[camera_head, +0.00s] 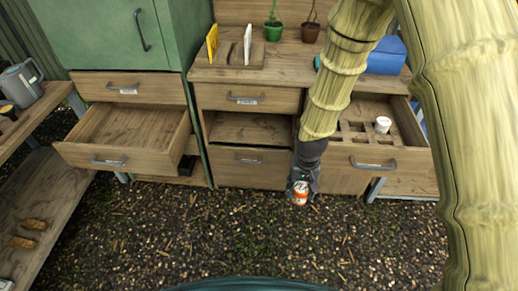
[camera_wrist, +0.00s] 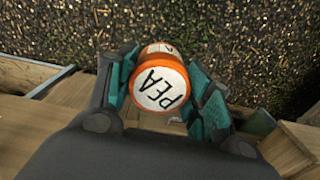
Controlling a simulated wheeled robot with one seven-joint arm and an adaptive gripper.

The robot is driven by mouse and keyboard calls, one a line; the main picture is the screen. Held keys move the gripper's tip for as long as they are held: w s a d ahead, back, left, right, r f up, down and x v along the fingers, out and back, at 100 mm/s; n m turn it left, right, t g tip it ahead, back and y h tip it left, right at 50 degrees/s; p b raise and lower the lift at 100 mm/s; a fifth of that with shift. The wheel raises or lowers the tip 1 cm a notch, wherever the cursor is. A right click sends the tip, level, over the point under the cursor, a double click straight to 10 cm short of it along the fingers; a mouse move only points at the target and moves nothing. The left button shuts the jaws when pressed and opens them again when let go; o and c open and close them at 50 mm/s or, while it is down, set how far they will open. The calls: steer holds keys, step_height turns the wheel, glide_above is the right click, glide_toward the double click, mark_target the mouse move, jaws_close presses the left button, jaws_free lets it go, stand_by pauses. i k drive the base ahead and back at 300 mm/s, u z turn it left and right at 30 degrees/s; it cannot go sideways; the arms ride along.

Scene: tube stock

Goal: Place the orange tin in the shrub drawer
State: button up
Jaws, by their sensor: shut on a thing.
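My gripper (camera_head: 302,180) hangs in front of the middle drawer column, above the gravel, shut on the orange tin (camera_head: 301,196). In the wrist view the tin (camera_wrist: 150,112) sits between the teal finger pads and shows a white label reading PEA. An open, empty drawer (camera_head: 92,152) stands out at the left. Another open drawer (camera_head: 405,178) at the right has a divided insert and holds a white tin (camera_head: 383,125). The drawer labels are too small to read, so I cannot tell which one is the shrub drawer.
A green cabinet (camera_head: 110,35) stands above the left drawers. The bench top carries a card holder (camera_head: 228,58), two small pots and a blue box (camera_head: 387,56). The gravel in front is clear.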

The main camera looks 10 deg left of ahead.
mark_target(135, 142)
steer(key=u, duration=0.5)
steer(key=k, duration=0.6)
steer(key=u, duration=1.4)
steer(key=i, duration=1.75)
steer(key=z, duration=0.7)
